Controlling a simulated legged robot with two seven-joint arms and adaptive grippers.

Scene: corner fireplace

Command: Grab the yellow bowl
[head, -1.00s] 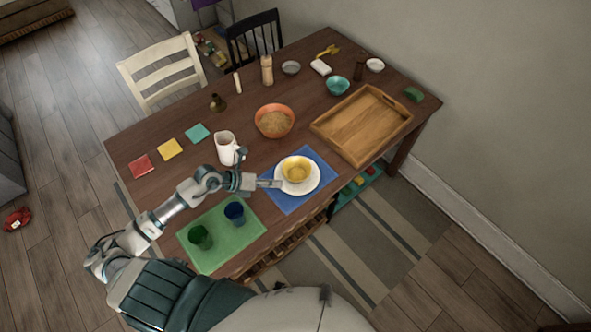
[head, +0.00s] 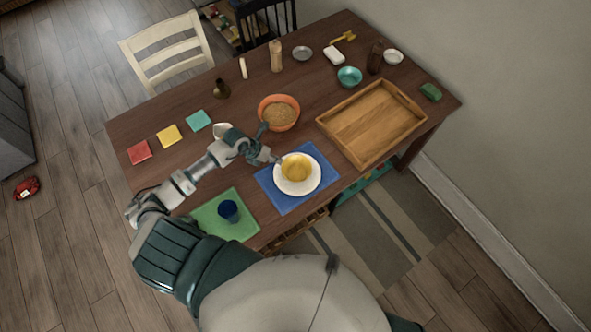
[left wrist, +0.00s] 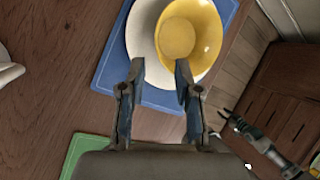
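The yellow bowl (head: 296,167) sits on a white plate (head: 297,187) on the blue placemat (head: 271,190) near the table's front edge. My left gripper (head: 275,160) is just left of the bowl in the head view. In the left wrist view my left gripper (left wrist: 160,72) has its two fingers apart with nothing between them. The yellow bowl (left wrist: 205,20) is just beyond the fingertips there, nearer the right finger, on the white plate (left wrist: 142,38).
A blue cup (head: 229,211) stands on the green placemat (head: 240,231). An orange bowl (head: 279,113) is behind the plate. A wooden tray (head: 372,122) lies to the right. A white pitcher (head: 223,131) is partly hidden behind my left arm.

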